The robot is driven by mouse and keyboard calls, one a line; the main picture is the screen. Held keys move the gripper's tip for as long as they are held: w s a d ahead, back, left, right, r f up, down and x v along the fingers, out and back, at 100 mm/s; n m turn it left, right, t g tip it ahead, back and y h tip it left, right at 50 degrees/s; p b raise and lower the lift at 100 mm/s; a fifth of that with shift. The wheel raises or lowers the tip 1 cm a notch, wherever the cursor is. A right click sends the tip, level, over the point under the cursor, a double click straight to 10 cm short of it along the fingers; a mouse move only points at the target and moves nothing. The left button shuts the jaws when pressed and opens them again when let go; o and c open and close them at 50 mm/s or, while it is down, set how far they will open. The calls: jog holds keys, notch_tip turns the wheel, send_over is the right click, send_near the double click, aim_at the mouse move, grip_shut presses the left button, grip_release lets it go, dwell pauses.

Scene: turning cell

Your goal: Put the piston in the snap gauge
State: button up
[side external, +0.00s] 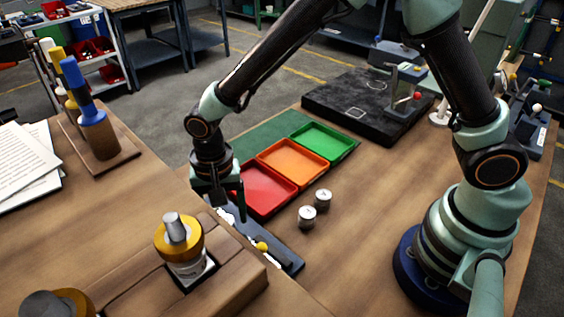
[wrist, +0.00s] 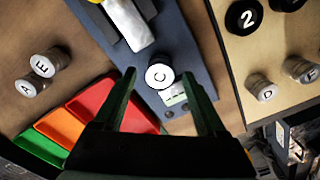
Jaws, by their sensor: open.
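A small metal piston marked C (wrist: 159,76) shows its round top face in the wrist view. It is at the dark blue snap gauge (wrist: 192,45), near the white-and-green label, but I cannot tell how it sits in the gauge. My gripper (wrist: 158,74) is open, with one dark finger on each side of this piston and gaps between. In the side external view my gripper (side external: 230,205) is low over the far end of the gauge (side external: 285,260) and hides the piston. Two more pistons, A (wrist: 28,86) and E (wrist: 46,63), stand on the table.
Red (side external: 268,189), orange (side external: 291,160) and green (side external: 320,139) trays lie beside the gauge. A wooden block with a yellow-collared part (side external: 180,240) stands close in front. Pistons D (wrist: 263,88) and another stand right.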

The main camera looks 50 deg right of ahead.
notch_tip(320, 180, up, 10)
jog(key=f, duration=0.1)
jog(key=s+d+r+n+t, duration=0.2)
jog(key=d+r, duration=0.3)
jog(key=d, duration=0.6)
jog(key=s+d+r+n+t, duration=0.3)
jog(key=s+d+r+n, duration=0.2)
jog(key=d, duration=0.6)
jog(key=shift+s+d+r+t, duration=0.2)
jog(key=shift+d+r+t, duration=0.1)
jog(key=shift+r, duration=0.3)
